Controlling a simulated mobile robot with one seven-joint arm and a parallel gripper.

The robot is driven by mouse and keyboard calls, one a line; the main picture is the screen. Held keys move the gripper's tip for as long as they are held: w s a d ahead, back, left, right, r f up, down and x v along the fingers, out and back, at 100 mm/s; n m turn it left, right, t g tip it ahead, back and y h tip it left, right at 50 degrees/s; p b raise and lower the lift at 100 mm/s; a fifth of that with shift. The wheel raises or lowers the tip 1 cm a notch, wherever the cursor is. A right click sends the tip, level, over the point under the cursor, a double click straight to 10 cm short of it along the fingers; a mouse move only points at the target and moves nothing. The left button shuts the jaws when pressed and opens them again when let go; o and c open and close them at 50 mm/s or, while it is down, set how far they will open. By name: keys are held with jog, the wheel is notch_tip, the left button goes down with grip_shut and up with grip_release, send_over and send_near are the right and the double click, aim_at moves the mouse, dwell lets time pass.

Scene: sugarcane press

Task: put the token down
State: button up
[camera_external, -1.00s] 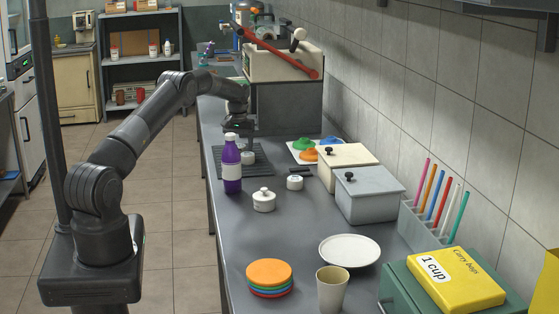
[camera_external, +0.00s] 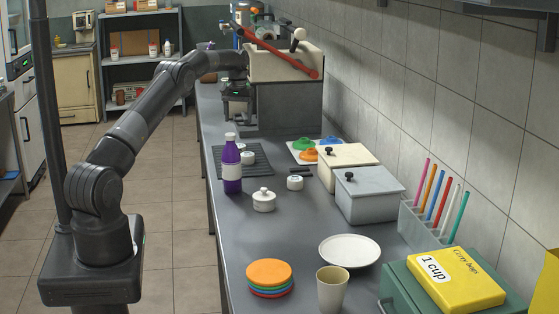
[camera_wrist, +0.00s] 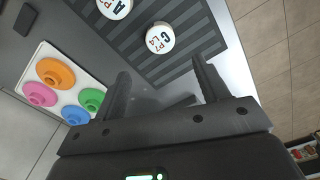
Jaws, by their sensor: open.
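Two white round tokens lie on a dark ribbed mat (camera_external: 262,169). One token (camera_wrist: 160,38), marked "G PL4", sits near the mat's edge in the wrist view, just beyond my fingertips. The other token (camera_wrist: 115,8), marked "A", is cut off at the top of that view. A token (camera_external: 248,158) also shows on the mat in the external view. My gripper (camera_wrist: 163,70) is open, with nothing between its fingers. In the external view my gripper (camera_external: 238,103) is raised above the counter, beyond the mat and apart from the tokens.
A purple bottle (camera_external: 232,172) stands at the mat's near-left corner. A white lidded pot (camera_external: 264,202) and a small white round piece (camera_external: 295,182) stand nearer. Coloured lids on a white board (camera_wrist: 54,103) lie beside the mat. The press (camera_external: 287,62) stands behind.

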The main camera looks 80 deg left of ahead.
jog(key=w+d+r+m+t+y, duration=0.15)
jog(key=w+d+r, duration=0.25)
jog(key=d+r, duration=0.7)
jog(key=w+d+r+m+h, duration=0.1)
jog(key=w+d+r+m, duration=0.45)
jog(key=d, duration=0.85)
jog(key=s+d+r+t, duration=0.1)
jog(key=s+d+r, duration=0.25)
jog(key=d, duration=0.65)
jog(key=s+d+r+t, duration=0.1)
jog(key=s+d+r, duration=0.25)
jog(key=d, duration=0.55)
jog(key=s+d+f+m+t, duration=0.1)
jog(key=s+d+f+m, duration=0.2)
jog(key=s+d, duration=0.7)
jog(key=s+d+f+m+t, duration=0.1)
jog(key=s+d+f+m, duration=0.2)
jog(key=s+d, duration=0.8)
jog(key=shift+s+d+f, duration=0.15)
jog(key=shift+d+f, duration=0.1)
jog(key=shift+f, duration=0.45)
